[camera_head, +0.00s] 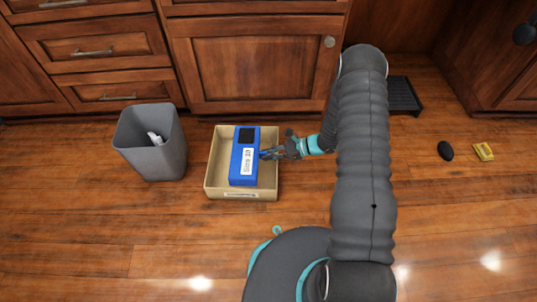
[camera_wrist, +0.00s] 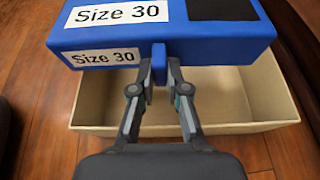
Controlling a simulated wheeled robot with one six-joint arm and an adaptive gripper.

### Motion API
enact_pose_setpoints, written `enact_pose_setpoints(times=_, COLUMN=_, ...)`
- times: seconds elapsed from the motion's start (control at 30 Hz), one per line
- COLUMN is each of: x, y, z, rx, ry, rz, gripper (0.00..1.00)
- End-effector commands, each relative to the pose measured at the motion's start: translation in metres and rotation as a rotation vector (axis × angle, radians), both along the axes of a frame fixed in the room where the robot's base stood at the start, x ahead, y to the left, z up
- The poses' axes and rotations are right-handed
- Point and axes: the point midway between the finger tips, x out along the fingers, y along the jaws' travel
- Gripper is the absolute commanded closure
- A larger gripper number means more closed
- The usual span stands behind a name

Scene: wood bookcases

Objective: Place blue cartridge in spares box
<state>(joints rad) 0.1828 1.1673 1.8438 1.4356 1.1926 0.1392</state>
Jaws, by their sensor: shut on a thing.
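The blue cartridge (camera_head: 237,168) is a long blue block with a white "Size 30" label and a black patch. It shows large in the wrist view (camera_wrist: 185,53), where a small tab sticks out from its near side. My gripper (camera_wrist: 160,72) is shut on that tab. In the head view my gripper (camera_head: 267,153) reaches in from the right. The spares box (camera_head: 268,186) is an open tan box on the floor. The cartridge is over its opening; I cannot tell whether it touches the bottom. The box walls also show in the wrist view (camera_wrist: 245,128).
A grey waste bin (camera_head: 150,155) with white litter stands left of the box. Wooden cabinets (camera_head: 255,62) close off the back. A black mouse-like object (camera_head: 446,151) and a yellow item (camera_head: 483,151) lie on the floor at right. A black slatted object (camera_head: 403,95) stands behind my arm.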

Motion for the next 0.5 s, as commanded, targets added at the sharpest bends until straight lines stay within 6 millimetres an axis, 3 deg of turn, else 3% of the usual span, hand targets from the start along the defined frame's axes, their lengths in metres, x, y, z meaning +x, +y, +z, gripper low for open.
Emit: enact_pose_setpoints(times=0.5, x=0.0, y=0.0, z=-0.011, rx=0.001, ry=0.0, rz=0.0, gripper=1.0)
